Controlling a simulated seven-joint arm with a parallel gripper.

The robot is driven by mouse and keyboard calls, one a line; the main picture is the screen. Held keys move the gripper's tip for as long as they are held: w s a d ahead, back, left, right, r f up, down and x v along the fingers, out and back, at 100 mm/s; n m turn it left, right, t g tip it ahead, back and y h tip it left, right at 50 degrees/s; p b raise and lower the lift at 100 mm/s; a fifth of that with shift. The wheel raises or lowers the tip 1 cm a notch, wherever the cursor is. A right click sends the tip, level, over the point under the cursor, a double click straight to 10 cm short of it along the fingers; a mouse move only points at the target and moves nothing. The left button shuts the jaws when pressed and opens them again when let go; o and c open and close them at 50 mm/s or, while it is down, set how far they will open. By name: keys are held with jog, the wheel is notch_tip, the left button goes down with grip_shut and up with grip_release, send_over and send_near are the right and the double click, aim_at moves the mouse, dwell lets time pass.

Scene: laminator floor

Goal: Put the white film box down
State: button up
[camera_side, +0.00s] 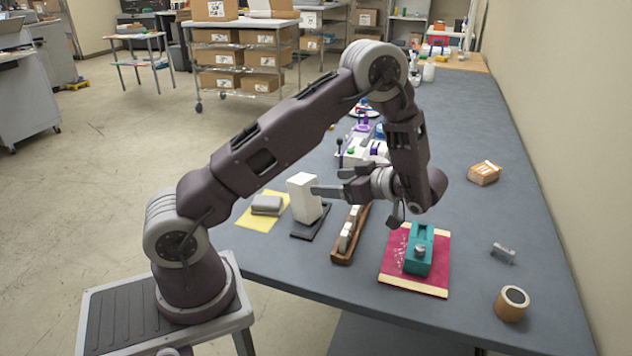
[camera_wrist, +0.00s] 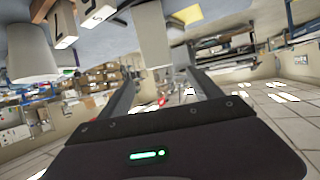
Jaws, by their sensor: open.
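The white film box (camera_side: 304,198) stands upright on a flat black pad (camera_side: 300,236). In the side view its base appears to rest on the pad. My gripper (camera_side: 326,182) is level with the upper part of the box, just to its right, with its fingers pointing at it. In the wrist view my gripper (camera_wrist: 158,70) has its fingers spread, with the white box (camera_wrist: 153,38) beyond the tips and in line with the gap. The fingers are open and appear clear of the box.
A yellow sheet (camera_side: 257,222) with a grey block (camera_side: 267,204) lies left of the pad. A wooden tray (camera_side: 343,255) of white blocks is to the right. Beyond it, a teal device (camera_side: 419,250) sits on a red mat (camera_side: 388,277). The table's right side has free room.

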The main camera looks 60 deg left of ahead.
jog(key=w+d+r+m+t+h, duration=0.2)
jog(key=w+d+r+t, duration=0.1)
jog(key=w+r+t, duration=0.35)
jog(key=w+d+r+m+t+h, duration=0.1)
jog(key=w+d+r+m+t, duration=0.15)
jog(key=w+r+t, duration=0.4)
jog(key=d+r+m+t+h, duration=0.4)
jog(key=d+r+m+h, duration=0.4)
jog(key=d+r, duration=0.55)
jog(key=s+d+f+m+g+h, duration=0.2)
jog(key=s+d+m, duration=0.2)
jog(key=s, duration=0.6)
jog(key=s+d+f+m+g+h, duration=0.1)
jog(key=s+d+f+m+h, duration=0.2)
jog(key=s, duration=0.6)
jog(key=s+a+f+m+g+y, duration=0.1)
jog(key=s+a+f, duration=0.1)
jog(key=s, duration=0.4)
jog(key=s+a+f+m+g+y, duration=0.2)
jog(key=s+f, duration=0.1)
jog(key=s, duration=0.4)
jog(key=shift+a+f+y, duration=0.25)
jog(key=shift+f+y, duration=0.05)
jog(key=shift+f, duration=0.1)
